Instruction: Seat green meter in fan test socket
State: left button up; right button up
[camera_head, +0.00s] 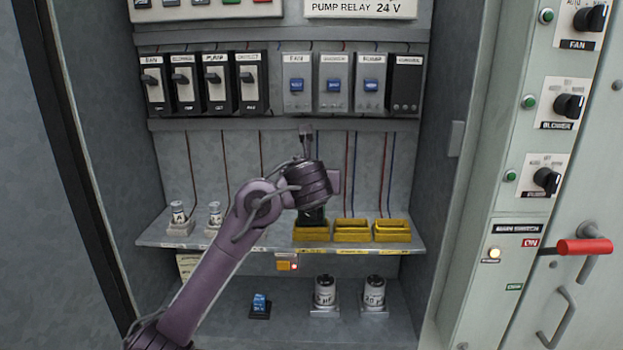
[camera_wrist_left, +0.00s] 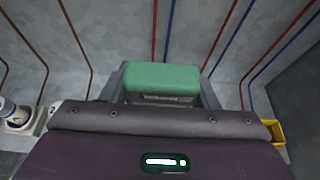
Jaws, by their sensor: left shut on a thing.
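In the left wrist view the green meter (camera_wrist_left: 162,78) is upright between the grey fingers of my left gripper (camera_wrist_left: 162,98), which is shut on it. Its lower part is hidden behind the gripper body. In the head view my left wrist hides the meter; a dark part shows just above the leftmost yellow socket (camera_head: 311,236) on the shelf. I cannot tell whether the meter is inside the socket or above it. Two more yellow sockets, the middle one (camera_head: 352,236) and the right one (camera_head: 392,236), look empty. My right gripper is not in view.
Two small white cylinders (camera_head: 178,213) stand in holders left on the shelf (camera_head: 270,247). A blue part (camera_head: 260,305) and two capacitors (camera_head: 325,291) are below. Breakers and relays (camera_head: 205,83) are above. A red-handled lever (camera_head: 584,246) is at right.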

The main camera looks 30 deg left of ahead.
pick_arm(q)
jog(key=shift+r, duration=0.1)
dwell(0.6)
jog(key=shift+s+p, duration=0.1)
jog(key=shift+p, duration=0.4)
jog(key=shift+f, duration=0.25)
dwell(0.5)
jog(key=o, duration=1.3)
jog(key=shift+c, duration=0.2)
jog(key=shift+d, duration=0.1)
